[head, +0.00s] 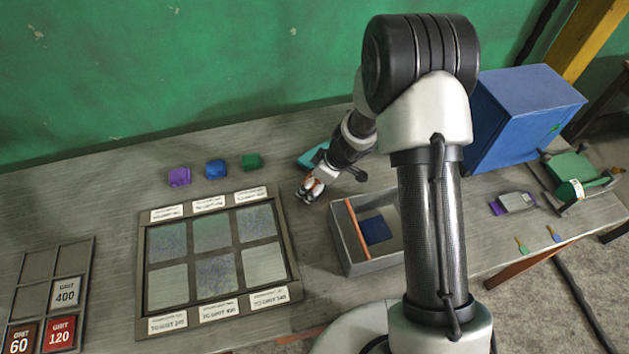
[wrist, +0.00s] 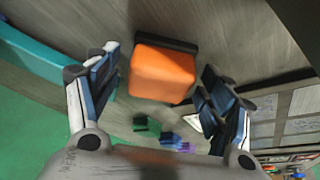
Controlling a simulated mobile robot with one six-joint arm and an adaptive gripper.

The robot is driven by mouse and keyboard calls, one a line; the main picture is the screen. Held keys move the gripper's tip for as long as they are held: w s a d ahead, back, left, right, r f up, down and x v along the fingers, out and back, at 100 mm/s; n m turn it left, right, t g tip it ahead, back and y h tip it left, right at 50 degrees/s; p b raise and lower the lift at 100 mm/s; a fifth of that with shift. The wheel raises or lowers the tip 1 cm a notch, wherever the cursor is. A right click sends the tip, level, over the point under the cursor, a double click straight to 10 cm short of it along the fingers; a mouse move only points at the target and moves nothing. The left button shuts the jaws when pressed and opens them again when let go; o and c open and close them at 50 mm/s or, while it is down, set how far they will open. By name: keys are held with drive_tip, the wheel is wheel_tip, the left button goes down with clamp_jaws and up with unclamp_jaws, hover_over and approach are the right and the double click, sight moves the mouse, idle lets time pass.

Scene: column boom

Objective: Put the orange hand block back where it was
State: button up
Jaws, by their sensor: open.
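The orange hand block (wrist: 162,75) shows in the wrist view with a dark strip along one edge, on the grey tabletop. My gripper (wrist: 160,80) is open, with one finger on each side of the block and a visible gap on both sides. In the head view my gripper (head: 309,190) is low over the table, between the panel frame and the grey box. There the block is mostly hidden by the gripper; only small orange patches show. Purple (head: 179,177), blue (head: 215,169) and green (head: 251,161) blocks stand in a row behind the frame.
The panel frame (head: 291,262) holds several sanded panels with labels. A grey box (head: 356,268) has an orange divider and a blue pad. A teal object (head: 312,156) lies behind my gripper. A grit rack (head: 88,262) is at left, a blue cabinet (head: 520,115) at right.

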drive_tip(key=p+v, duration=0.6)
drive_tip(key=v, duration=0.6)
drive_tip(key=shift+r+p, duration=0.2)
drive_tip(key=shift+p, duration=0.15)
drive_tip(key=w+d+r+m+t+h, duration=0.2)
drive_tip(key=d+r+t, duration=0.15)
drive_tip(key=r, duration=0.55)
drive_tip(key=w+d+r+m+t+h, duration=0.25)
drive_tip(key=d+r, duration=0.25)
drive_tip(key=r, duration=0.5)
drive_tip(key=s+d+r+m+h, duration=0.3)
drive_tip(key=s+d+r, duration=0.3)
drive_tip(key=s+r, duration=0.15)
drive_tip(key=s+a+m+g+y, duration=0.2)
drive_tip(key=s+a, duration=0.2)
drive_tip(key=s, duration=0.7)
drive_tip(key=s+a+m+g+y, duration=0.1)
drive_tip(key=s+a+g, duration=0.1)
drive_tip(key=s, duration=1)
drive_tip(key=shift+a+r+m+y, duration=0.35)
drive_tip(key=shift+a+r, duration=0.05)
drive_tip(key=shift+a, duration=0.5)
